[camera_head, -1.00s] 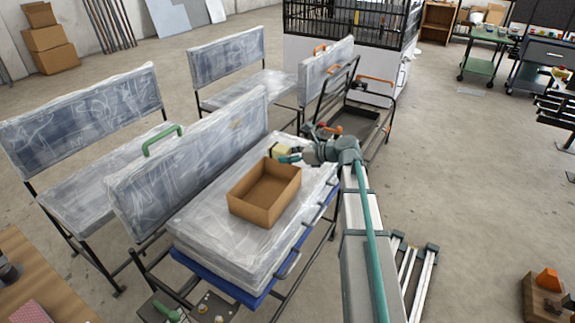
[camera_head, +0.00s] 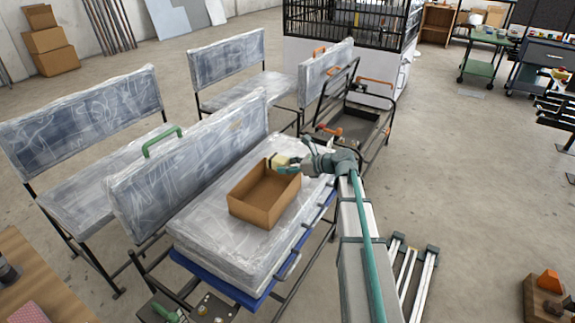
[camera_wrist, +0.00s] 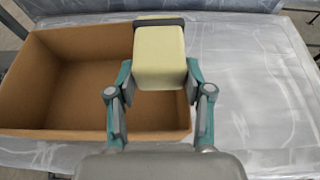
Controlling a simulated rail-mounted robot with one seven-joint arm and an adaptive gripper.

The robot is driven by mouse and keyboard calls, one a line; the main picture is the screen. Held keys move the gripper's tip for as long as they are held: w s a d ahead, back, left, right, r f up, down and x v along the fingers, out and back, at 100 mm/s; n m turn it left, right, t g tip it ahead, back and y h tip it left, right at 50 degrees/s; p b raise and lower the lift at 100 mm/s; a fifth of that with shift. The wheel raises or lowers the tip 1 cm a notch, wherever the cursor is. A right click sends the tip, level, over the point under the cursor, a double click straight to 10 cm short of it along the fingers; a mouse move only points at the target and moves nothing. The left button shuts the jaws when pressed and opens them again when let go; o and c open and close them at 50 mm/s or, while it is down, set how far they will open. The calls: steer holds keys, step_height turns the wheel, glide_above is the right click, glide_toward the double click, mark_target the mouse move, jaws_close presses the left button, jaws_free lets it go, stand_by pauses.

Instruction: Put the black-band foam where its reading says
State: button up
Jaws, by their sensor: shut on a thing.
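My gripper (camera_wrist: 160,95) is shut on the pale yellow black-band foam (camera_wrist: 158,55). A dark band runs across the foam's far end in the wrist view. The foam also shows, small, at the far right rim of the cardboard box in the head view (camera_head: 279,160). The open brown box (camera_head: 248,208) sits on the plastic-wrapped seat; in the wrist view the box (camera_wrist: 28,80) lies left of and beneath the foam, which overlaps its right side. The visible part of the box floor is bare. No reading is legible.
The wrapped seat (camera_head: 205,228) has free room around the box. A wrapped backrest (camera_head: 190,160) with a green handle rises at its left. A black-framed cart (camera_head: 355,125) stands behind my arm.

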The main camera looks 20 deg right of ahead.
steer(key=shift+s+f, duration=0.1)
steer(key=shift+f, duration=0.25)
steer(key=o, duration=1)
steer(key=shift+f, duration=0.15)
steer(key=v, duration=0.6)
steer(key=r+v, duration=0.1)
steer(key=v, duration=0.5)
steer(key=shift+r+p, duration=0.3)
steer(key=shift+p, duration=0.1)
